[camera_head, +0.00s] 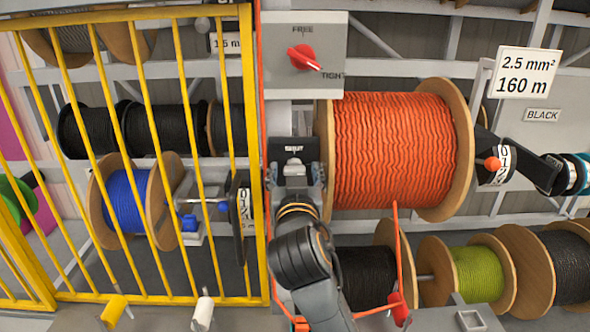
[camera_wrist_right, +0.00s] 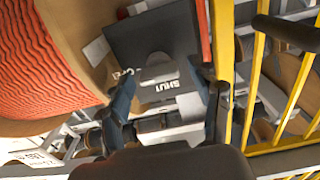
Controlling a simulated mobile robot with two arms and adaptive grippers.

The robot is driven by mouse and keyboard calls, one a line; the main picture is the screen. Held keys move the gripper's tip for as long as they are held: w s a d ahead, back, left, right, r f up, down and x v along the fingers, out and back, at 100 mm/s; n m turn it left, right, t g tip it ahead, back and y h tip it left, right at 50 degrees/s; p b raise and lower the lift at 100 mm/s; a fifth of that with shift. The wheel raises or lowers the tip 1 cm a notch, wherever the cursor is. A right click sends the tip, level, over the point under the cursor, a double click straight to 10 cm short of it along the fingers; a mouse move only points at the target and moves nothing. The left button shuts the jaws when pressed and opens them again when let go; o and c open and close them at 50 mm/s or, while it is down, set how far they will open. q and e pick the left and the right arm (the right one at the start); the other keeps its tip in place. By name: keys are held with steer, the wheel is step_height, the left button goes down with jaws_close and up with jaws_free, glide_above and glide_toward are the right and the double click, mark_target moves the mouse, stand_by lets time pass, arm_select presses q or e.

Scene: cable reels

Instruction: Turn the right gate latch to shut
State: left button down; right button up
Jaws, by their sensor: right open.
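The right gate latch is at a dark plate (camera_head: 294,146) with a "SHUT" label, right of the yellow gate (camera_head: 259,150). In the right wrist view the plate (camera_wrist_right: 150,40) shows upside-down lettering, and a grey latch piece (camera_wrist_right: 160,90) lies over its lower part. My right gripper (camera_head: 296,174) is right in front of the plate. In the right wrist view its open fingers (camera_wrist_right: 168,105) stand on either side of the grey latch piece. I cannot tell whether they touch it. The latch's exact angle is partly hidden by the gripper. My left gripper is not in view.
A large orange cable reel (camera_head: 392,150) stands close right of my right gripper. A red knob (camera_head: 304,58) on a grey FREE/TIGHT panel is above, pointing toward TIGHT. A blue reel (camera_head: 124,203) is behind the gate bars.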

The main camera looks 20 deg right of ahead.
steer(key=shift+s, duration=0.1)
steer(key=shift+c, duration=1.2)
steer(key=c, duration=0.9)
steer(key=shift+r+n+p, duration=0.15)
steer(key=shift+n+p, duration=0.45)
steer(key=shift+p, duration=0.05)
steer(key=shift+n+p, duration=1.1)
steer(key=n+p, duration=0.4)
steer(key=shift+a+n, duration=0.15)
steer(key=shift+n, duration=0.15)
steer(key=n+p, duration=0.7)
steer(key=n, duration=0.1)
arm_select(q)
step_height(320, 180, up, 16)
steer(key=p, duration=0.1)
arm_select(e)
steer(key=shift+f+n, duration=0.25)
steer(key=shift+n, duration=0.65)
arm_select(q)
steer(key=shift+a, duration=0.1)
arm_select(e)
steer(key=o, duration=1.1)
steer(key=shift+w+f, duration=0.1)
steer(key=shift+w, duration=0.1)
